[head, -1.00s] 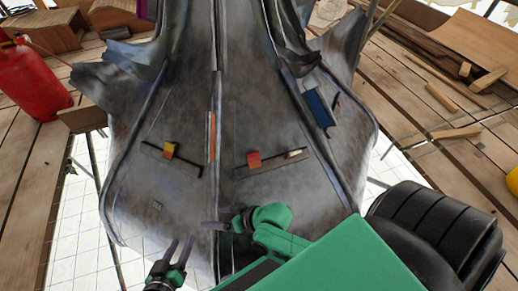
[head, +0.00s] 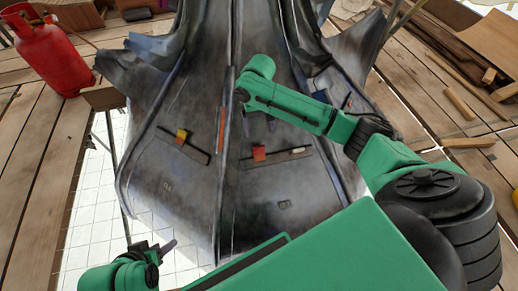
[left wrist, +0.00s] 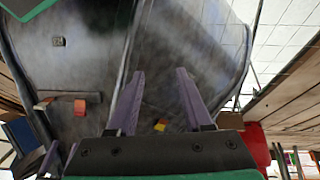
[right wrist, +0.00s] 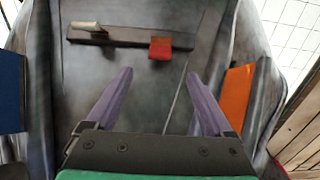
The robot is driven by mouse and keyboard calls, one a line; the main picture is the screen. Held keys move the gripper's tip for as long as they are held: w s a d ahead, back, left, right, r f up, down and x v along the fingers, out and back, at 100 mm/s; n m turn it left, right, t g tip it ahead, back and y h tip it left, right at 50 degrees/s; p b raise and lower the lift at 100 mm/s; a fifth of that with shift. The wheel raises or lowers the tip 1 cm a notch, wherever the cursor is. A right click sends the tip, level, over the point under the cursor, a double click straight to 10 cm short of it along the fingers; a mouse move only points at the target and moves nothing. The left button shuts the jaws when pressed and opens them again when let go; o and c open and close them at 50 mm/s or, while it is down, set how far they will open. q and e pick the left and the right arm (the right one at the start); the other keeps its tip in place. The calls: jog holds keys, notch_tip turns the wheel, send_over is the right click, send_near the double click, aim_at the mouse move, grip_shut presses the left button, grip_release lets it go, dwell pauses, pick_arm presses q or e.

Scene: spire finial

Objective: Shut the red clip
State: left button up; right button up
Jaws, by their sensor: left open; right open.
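The red clip (head: 259,153) sits on a dark bar (head: 276,157) on the grey spire face, right of the central ridge. A pale piece (head: 299,150) lies at the bar's right end. In the right wrist view the red clip (right wrist: 160,48) stands out from the bar, beyond and between my open right fingertips (right wrist: 158,75), and nothing is between them. In the head view my right arm reaches across the spire, its hand above the clip, with the fingers hard to make out. My left gripper (left wrist: 152,76) is open and empty, low at the left in the head view (head: 162,248).
A yellow clip (head: 181,135) sits on another bar to the left. An orange strip (head: 221,130) runs along the central ridge; a blue panel (right wrist: 11,92) shows at the right wrist view's left. A red gas cylinder (head: 50,52) stands on the planks at left.

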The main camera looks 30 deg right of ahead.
jog(key=b, duration=0.2)
send_over(259, 152)
notch_tip(259, 152, down, 6)
notch_tip(259, 152, down, 6)
jog(key=b, duration=0.2)
jog(key=shift+r+b, duration=0.1)
jog(key=shift+b, duration=0.3)
jog(key=shift+f, duration=0.35)
pick_arm(q)
jog(key=w+d+f+t+h, duration=0.2)
jog(key=d+f+t+h, duration=0.2)
jog(key=d, duration=0.5)
jog(key=shift+w+d+f+n+t, duration=0.2)
jog(key=shift+f+n+t, duration=0.2)
jog(key=shift+f+t, duration=0.55)
pick_arm(e)
jog(key=shift+f, duration=0.1)
pick_arm(q)
jog(key=shift+r+t, duration=0.25)
